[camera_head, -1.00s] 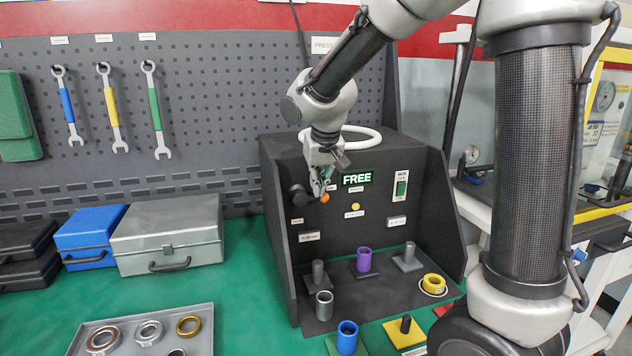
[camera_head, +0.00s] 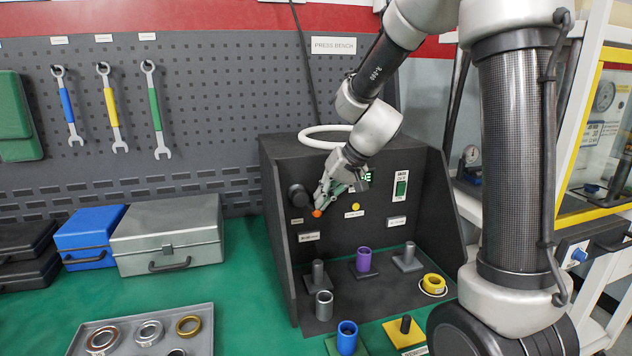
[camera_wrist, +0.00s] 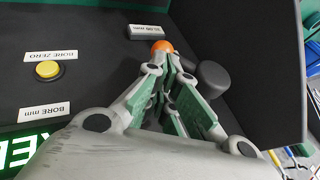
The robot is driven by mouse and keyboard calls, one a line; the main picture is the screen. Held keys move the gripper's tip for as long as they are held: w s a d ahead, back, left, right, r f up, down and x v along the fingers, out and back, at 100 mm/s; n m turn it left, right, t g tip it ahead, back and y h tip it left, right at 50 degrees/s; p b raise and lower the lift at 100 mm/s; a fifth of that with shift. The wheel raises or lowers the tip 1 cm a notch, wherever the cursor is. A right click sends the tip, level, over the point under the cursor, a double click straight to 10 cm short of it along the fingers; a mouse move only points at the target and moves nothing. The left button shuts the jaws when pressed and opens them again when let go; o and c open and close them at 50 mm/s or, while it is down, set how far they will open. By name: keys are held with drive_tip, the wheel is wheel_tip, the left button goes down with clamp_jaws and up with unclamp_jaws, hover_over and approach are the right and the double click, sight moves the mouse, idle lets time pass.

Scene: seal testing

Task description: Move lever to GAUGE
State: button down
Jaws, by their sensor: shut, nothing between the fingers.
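The lever has an orange ball knob (camera_head: 317,213) and a round dark hub (camera_head: 298,195) on the front of the black press bench (camera_head: 350,260). The knob sits below and to the right of the hub. My gripper (camera_head: 322,203) is shut, its fingertips right at the knob's upper side. In the wrist view the orange knob (camera_wrist: 161,47) shows just beyond my fingertips (camera_wrist: 166,60), with nothing between them. I cannot tell whether they touch it. The lever's rod is hidden by my gripper. The green display (camera_head: 366,177) is mostly covered by my wrist, so its word is not readable.
A yellow button (camera_wrist: 47,70) sits by the BORE ZERO label. Below the panel stand a purple ring (camera_head: 364,259), grey cylinders and a yellow ring (camera_head: 434,283). A blue cup (camera_head: 347,336) stands in front. A grey toolbox (camera_head: 167,235) is at the left.

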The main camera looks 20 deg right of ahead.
sight(316, 211)
drive_tip(key=f+y, duration=0.1)
drive_tip(key=y, duration=0.1)
drive_tip(key=a+f+m+y, duration=0.1)
drive_tip(key=y, duration=0.2)
drive_tip(key=f+m+t+y, duration=0.1)
drive_tip(key=y, duration=0.2)
drive_tip(key=shift+a+f, duration=0.2)
drive_tip(key=shift+f, duration=0.1)
drive_tip(key=shift+a, duration=0.2)
drive_tip(key=shift+a+f, duration=0.1)
drive_tip(key=shift+f, duration=0.1)
drive_tip(key=v, duration=1.2)
drive_tip(key=shift+f, duration=0.1)
